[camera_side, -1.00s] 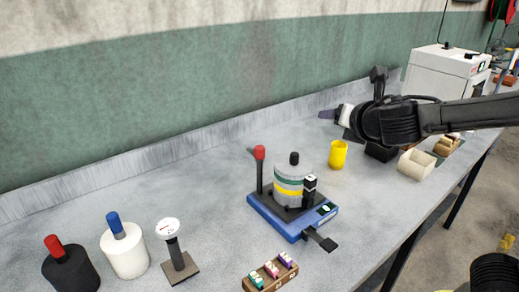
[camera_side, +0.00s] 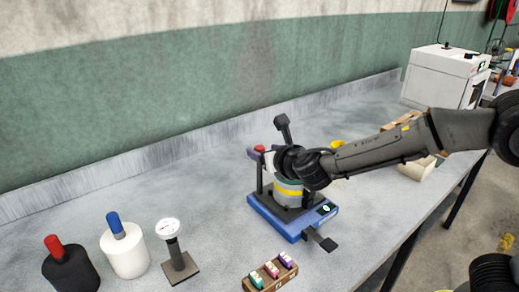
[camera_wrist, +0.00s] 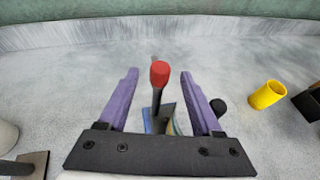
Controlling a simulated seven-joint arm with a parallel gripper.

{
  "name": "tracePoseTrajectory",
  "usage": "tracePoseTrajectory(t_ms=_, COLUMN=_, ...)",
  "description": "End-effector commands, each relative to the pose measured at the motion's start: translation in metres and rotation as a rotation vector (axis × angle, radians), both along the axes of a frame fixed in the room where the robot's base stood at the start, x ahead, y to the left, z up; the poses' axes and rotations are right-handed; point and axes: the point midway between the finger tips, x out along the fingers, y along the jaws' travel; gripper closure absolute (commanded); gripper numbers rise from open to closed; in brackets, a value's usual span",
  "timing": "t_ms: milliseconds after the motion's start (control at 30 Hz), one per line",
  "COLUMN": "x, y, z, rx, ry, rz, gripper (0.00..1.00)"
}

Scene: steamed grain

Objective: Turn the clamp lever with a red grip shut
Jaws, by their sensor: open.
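The clamp lever with a red grip (camera_side: 259,149) stands upright at the left back corner of a blue base (camera_side: 268,213). In the wrist view its red grip (camera_wrist: 160,73) shows between and beyond my two purple fingers. My gripper (camera_wrist: 167,88) is open, with one finger on each side of the lever and a gap to both. Whether a finger touches the lever cannot be told. A grey cylinder with a yellow band (camera_side: 288,193) sits on the base, its top hidden behind my wrist in the side view.
A yellow cup (camera_wrist: 267,95) stands to the right in the wrist view. A rack of small coloured pieces (camera_side: 271,273) lies in front of the base. A dial gauge (camera_side: 175,250), a white canister (camera_side: 124,252) and a black canister (camera_side: 70,267) stand at left. The bench behind the lever is clear.

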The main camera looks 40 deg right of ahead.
Motion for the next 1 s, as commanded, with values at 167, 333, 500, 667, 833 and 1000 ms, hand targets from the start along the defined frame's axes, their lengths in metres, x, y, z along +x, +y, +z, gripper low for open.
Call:
tracePoseTrajectory(t_ms=167, x=0.024, y=-0.007, z=-0.011, rx=0.000, ry=0.001, rz=-0.002, gripper=0.34)
tracePoseTrajectory(t_ms=333, x=0.035, y=-0.010, z=-0.015, rx=0.001, ry=0.000, rz=0.000, gripper=0.34)
tracePoseTrajectory(t_ms=500, x=0.038, y=-0.010, z=-0.016, rx=0.001, ry=0.000, rz=0.001, gripper=0.34)
tracePoseTrajectory(t_ms=667, x=0.038, y=-0.010, z=-0.016, rx=0.001, ry=0.000, rz=0.000, gripper=0.34)
tracePoseTrajectory(t_ms=833, x=0.037, y=-0.010, z=-0.016, rx=0.001, ry=0.000, rz=0.000, gripper=0.64)
tracePoseTrajectory(t_ms=1000, x=0.037, y=-0.010, z=-0.016, rx=0.001, ry=0.000, rz=0.001, gripper=0.95)
